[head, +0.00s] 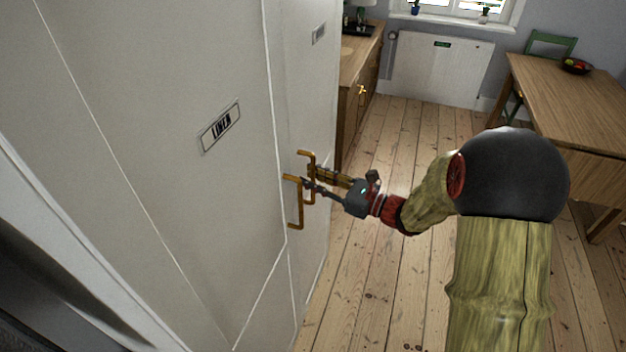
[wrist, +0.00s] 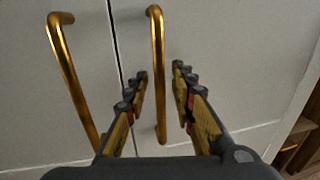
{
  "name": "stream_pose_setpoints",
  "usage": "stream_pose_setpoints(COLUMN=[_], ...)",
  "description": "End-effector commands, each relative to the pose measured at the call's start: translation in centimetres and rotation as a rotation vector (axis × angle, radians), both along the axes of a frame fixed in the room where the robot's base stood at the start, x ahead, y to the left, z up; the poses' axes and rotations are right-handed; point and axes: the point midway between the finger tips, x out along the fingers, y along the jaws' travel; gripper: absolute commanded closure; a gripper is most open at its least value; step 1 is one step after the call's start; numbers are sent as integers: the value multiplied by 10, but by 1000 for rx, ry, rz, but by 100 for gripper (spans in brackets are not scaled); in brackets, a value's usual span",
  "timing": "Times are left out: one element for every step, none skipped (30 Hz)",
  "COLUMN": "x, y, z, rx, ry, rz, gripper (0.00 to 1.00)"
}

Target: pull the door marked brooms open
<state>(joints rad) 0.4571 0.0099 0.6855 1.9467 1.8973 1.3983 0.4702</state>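A tall white cupboard has two doors side by side. The left door (head: 180,190) carries a plate reading LINEN. The right door (head: 318,110) carries a small plate (head: 319,33) too small to read; no plate reading brooms is legible. Each door has an upright brass bar handle by the middle gap: the left one (head: 300,212) and the right one (wrist: 159,60). My gripper (wrist: 160,72) is open, with one finger on each side of the right handle in the wrist view. Clear gaps show on both sides of the bar. Both doors look closed.
A wooden counter (head: 358,85) stands beyond the cupboard. A wooden table (head: 570,95) with a fruit bowl (head: 577,66) and a green chair (head: 550,44) are at the right. Bare floorboards (head: 385,150) lie clear before the doors.

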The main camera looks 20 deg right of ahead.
Motion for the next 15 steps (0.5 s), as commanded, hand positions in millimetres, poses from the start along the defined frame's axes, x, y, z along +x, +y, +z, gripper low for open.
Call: stream_pose_setpoints(x=[0, 0, 0, 0, 0, 0, 0, 0, 0, 0, 0, 0, 0, 0, 0], y=[0, 0, 0, 0, 0, 0, 0, 0, 0, 0, 0, 0, 0, 0, 0], z=[0, 0, 0, 0, 0, 0, 0, 0, 0, 0, 0, 0, 0, 0, 0], rx=[0, 0, 0, 0, 0, 0, 0, 0, 0, -1, -1, -1, -1, -1, -1], ry=[0, 0, 0, 0, 0, 0, 0, 0, 0, -1, -1, 0, 0, 0, 0], rz=[0, 0, 0, 0, 0, 0, 0, 0, 0, 0, 0, 0, 0, 0, 0], gripper=[75, 75, 75, 75, 75, 77, 78, 80, 82, 84, 86, 88, 90, 91, 94])
